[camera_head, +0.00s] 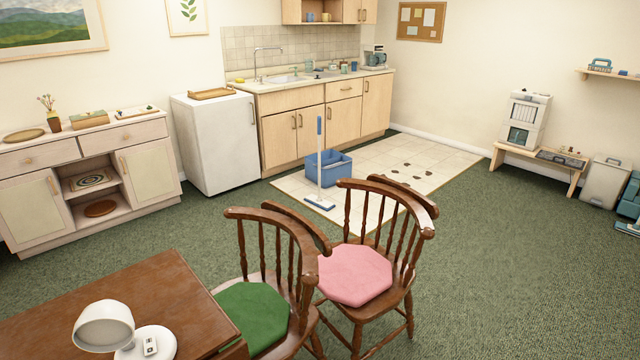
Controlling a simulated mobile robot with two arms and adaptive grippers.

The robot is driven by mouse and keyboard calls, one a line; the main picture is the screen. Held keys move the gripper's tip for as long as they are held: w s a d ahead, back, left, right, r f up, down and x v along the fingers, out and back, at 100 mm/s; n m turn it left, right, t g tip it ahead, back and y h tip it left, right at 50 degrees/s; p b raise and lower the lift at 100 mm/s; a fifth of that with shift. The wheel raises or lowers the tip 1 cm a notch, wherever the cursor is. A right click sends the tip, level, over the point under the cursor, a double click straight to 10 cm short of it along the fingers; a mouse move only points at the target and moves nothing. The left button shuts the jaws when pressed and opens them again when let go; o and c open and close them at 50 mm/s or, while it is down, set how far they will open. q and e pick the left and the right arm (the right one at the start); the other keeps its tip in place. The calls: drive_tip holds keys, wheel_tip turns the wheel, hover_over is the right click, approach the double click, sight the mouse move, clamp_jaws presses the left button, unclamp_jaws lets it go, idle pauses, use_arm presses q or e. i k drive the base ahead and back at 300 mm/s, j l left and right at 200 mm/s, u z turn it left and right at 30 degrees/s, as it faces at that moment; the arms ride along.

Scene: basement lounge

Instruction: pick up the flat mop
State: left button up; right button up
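The flat mop (319,165) stands upright in the middle of the head view, on the pale tiled floor in front of the kitchen cabinets. It has a blue grip at the top, a light shaft and a flat blue head on the floor. A blue bucket (337,166) stands close behind it, to its right. I cannot tell whether the mop touches the bucket. Neither of my grippers shows in this view.
Two wooden chairs with a green cushion (251,316) and a pink cushion (354,274) stand between me and the mop. A brown table (165,285) is at front left. Dark spots (412,168) mark the tiles. Green carpet (500,260) is open at right.

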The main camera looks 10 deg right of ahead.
sight(317, 201)
drive_tip(key=i+l+z, duration=0.4)
drive_tip(key=l, duration=0.15)
drive_tip(key=i+l+z, duration=0.85)
drive_tip(key=i+z, duration=0.45)
drive_tip(key=i+l, duration=0.1)
drive_tip(key=i, duration=0.55)
drive_tip(key=i+u, duration=0.1)
drive_tip(key=i, duration=0.55)
drive_tip(key=i+l, duration=0.2)
drive_tip(key=i, duration=0.4)
drive_tip(key=i+j+u, duration=0.25)
drive_tip(key=u, duration=0.15)
drive_tip(key=i+j+u, duration=0.1)
drive_tip(key=i+u, duration=0.7)
drive_tip(key=i+l+u, duration=0.1)
drive_tip(key=i+u, duration=0.15)
drive_tip(key=u, duration=0.2)
drive_tip(key=i+l+u, duration=0.2)
drive_tip(key=i+u, duration=0.2)
drive_tip(key=i+j+u, duration=0.15)
drive_tip(key=i+u, duration=0.2)
drive_tip(key=i, duration=0.25)
drive_tip(key=i+u, duration=0.35)
drive_tip(key=i, duration=0.25)
drive_tip(key=i+l+u, duration=0.2)
drive_tip(key=i+u, duration=0.15)
drive_tip(key=i, duration=0.25)
